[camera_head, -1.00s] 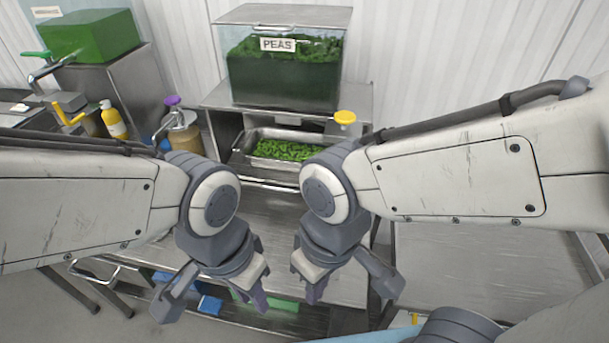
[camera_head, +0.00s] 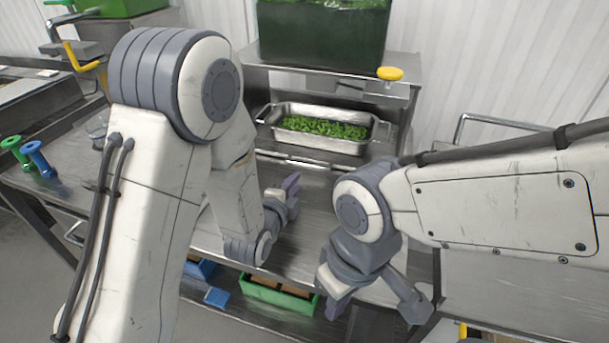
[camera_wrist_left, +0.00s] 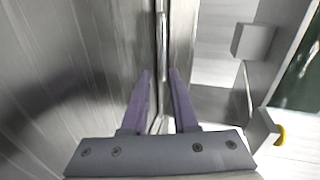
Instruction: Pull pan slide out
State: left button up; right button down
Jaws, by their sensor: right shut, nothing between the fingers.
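The metal pan (camera_head: 360,146) with green peas (camera_head: 322,126) sits under the peas dispenser, on the pan slide, whose front edge carries a thin bar handle (camera_head: 303,163). My left gripper (camera_head: 292,188) is in front of that edge, low over the steel counter. My right gripper (camera_head: 335,302) is shut and empty, hanging near the counter's front edge.
The peas dispenser (camera_head: 320,40) stands behind, with a yellow knob (camera_head: 389,73) at its right. Green and blue tools (camera_head: 40,160) stand at the left. A green bin (camera_head: 280,295) and blue bins lie on the lower shelf. The counter (camera_head: 310,215) in front of the slide is clear.

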aim_at(305, 165)
pick_arm(q)
jog(key=shift+w+a+f+m, duration=0.15)
jog(key=shift+a+f+m, duration=0.1)
jog(key=shift+a+m, duration=0.05)
jog(key=shift+w+t, duration=0.2)
jog(key=shift+t, duration=0.2)
jog(key=p+x, duration=0.2)
jog(key=x, duration=0.8)
jog(key=shift+w+r, duration=0.1)
jog(key=shift+r, duration=0.05)
grip_shut()
dwell(0.6)
